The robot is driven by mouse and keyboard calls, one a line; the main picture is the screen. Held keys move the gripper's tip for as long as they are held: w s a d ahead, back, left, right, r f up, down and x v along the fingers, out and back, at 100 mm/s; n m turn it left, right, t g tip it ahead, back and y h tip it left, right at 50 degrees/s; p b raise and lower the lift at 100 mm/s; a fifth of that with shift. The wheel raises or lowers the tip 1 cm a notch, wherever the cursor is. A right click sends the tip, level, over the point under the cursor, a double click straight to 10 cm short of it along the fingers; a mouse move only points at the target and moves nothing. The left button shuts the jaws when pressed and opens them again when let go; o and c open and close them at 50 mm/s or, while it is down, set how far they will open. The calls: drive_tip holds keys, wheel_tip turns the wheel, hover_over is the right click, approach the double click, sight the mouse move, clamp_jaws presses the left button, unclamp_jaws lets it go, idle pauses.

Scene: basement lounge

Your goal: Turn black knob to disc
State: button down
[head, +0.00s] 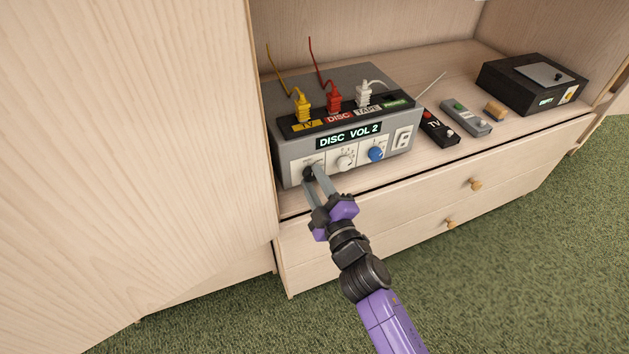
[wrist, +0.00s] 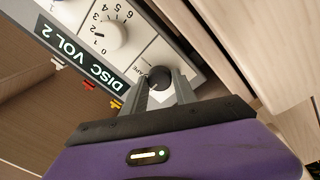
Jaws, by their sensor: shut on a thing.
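The grey receiver box (head: 345,80) stands on the cabinet shelf. Its display (head: 349,135) reads "DISC VOL 2". The black knob (wrist: 159,79) is at the left end of its front panel; in the head view it is mostly hidden by the fingers. My gripper (head: 312,172) is at this knob, its two fingers closed on either side of it. It also shows in the wrist view (wrist: 166,88). A white numbered knob (head: 345,162) and a blue knob (head: 376,154) sit to the right of the black one.
Yellow (head: 302,107), red (head: 334,100) and white (head: 363,94) plugs stand on the receiver's top. A black remote (head: 438,129), a grey remote (head: 466,118) and a black box (head: 533,84) are to the right. A tall cabinet panel (head: 130,140) rises close on the left.

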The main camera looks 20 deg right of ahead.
drive_tip(key=c, duration=1)
unclamp_jaws()
drive_tip(key=s, duration=0.8)
drive_tip(key=shift+f, duration=0.3)
drive_tip(key=shift+w, duration=0.1)
